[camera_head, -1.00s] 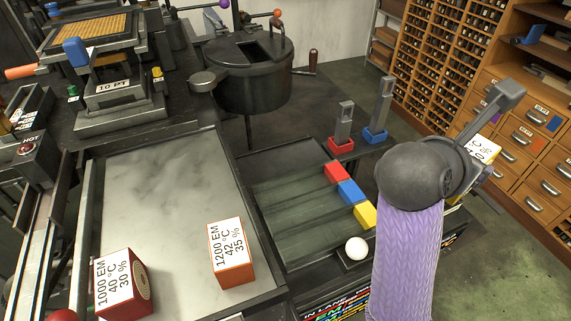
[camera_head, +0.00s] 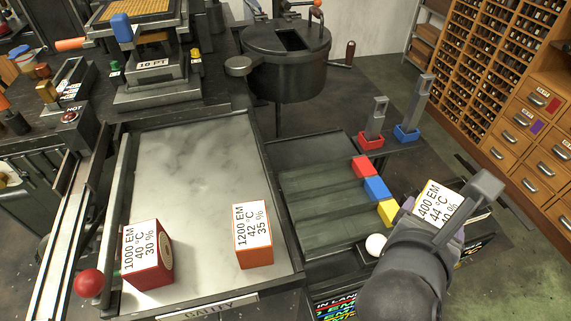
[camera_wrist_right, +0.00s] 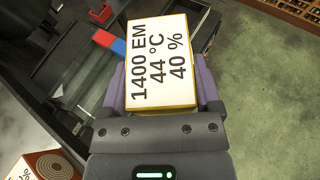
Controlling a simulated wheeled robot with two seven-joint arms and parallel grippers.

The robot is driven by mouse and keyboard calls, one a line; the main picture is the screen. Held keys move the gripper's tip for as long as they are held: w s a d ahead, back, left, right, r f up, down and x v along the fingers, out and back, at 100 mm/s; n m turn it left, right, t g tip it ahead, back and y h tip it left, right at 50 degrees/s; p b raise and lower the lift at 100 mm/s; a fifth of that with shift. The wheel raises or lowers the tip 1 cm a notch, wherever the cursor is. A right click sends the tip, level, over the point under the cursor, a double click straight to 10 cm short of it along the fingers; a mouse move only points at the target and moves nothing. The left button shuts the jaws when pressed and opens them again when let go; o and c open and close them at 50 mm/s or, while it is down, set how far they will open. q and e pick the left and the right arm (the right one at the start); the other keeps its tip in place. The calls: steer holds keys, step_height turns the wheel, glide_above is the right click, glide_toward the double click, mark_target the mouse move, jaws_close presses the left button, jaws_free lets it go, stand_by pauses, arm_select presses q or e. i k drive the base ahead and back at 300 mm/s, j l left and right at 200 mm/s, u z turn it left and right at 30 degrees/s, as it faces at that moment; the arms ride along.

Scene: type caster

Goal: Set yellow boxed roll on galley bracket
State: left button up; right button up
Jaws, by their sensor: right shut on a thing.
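My right gripper (camera_head: 444,208) is shut on the yellow boxed roll (camera_head: 437,202), whose white label reads 1400 EM, 44 °C, 40 %. In the right wrist view the same box (camera_wrist_right: 165,65) sits between my two purple-grey fingers, label toward the camera and yellow edges showing. In the head view it is right of the yellow block (camera_head: 387,213). Upright metal brackets stand behind, one with a red base (camera_head: 371,141) and one with a blue base (camera_head: 407,133). I cannot see a yellow-based bracket. My left gripper is not in view.
Two orange-red boxes, 1000 EM (camera_head: 148,262) and 1200 EM (camera_head: 253,248), stand on the marble-topped galley table (camera_head: 190,165). Red (camera_head: 364,167) and blue (camera_head: 377,189) blocks line the grooved tray. A white ball (camera_head: 376,245) is near my right wrist. Wooden drawers (camera_head: 530,140) stand right.

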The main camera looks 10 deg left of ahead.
mark_target(199, 187)
steer(key=l+u, duration=0.1)
steer(key=u, duration=0.3)
steer(key=l+u, duration=0.1)
steer(key=u, duration=0.35)
steer(key=l+u, duration=0.1)
steer(key=u, duration=0.3)
steer(key=l+u, duration=0.1)
steer(key=u, duration=0.35)
steer(key=k+u, duration=0.1)
steer(key=u, duration=0.3)
steer(key=l+u, duration=0.1)
steer(key=u, duration=0.3)
steer(key=k+j, duration=0.05)
